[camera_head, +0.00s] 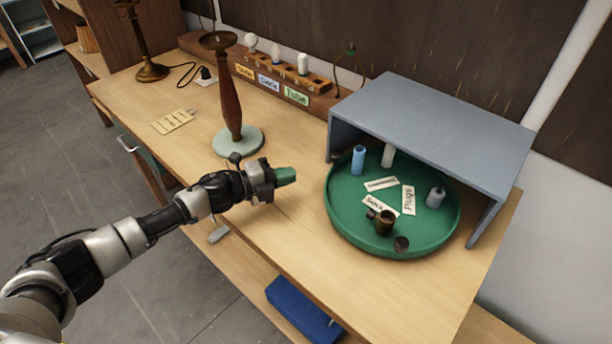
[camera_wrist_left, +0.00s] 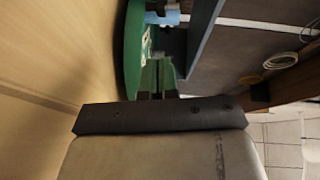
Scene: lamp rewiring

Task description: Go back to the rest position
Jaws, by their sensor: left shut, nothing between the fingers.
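My left gripper (camera_head: 285,176) is above the wooden workbench, between the lamp with the wooden stem (camera_head: 230,100) and the green round tray (camera_head: 342,222). Its green fingertips are shut and hold nothing. They also show in the left wrist view (camera_wrist_left: 158,78), in front of the green tray (camera_wrist_left: 132,50). The gripper appears apart from the tray and the lamp. My right gripper is not in view.
A grey shelf (camera_head: 430,115) stands over the back of the tray. The tray holds a blue bottle (camera_head: 358,160), a brass socket (camera_head: 382,222) and labels. A wooden bulb rack (camera_head: 320,100) stands behind. The bench front (camera_head: 330,285) is clear.

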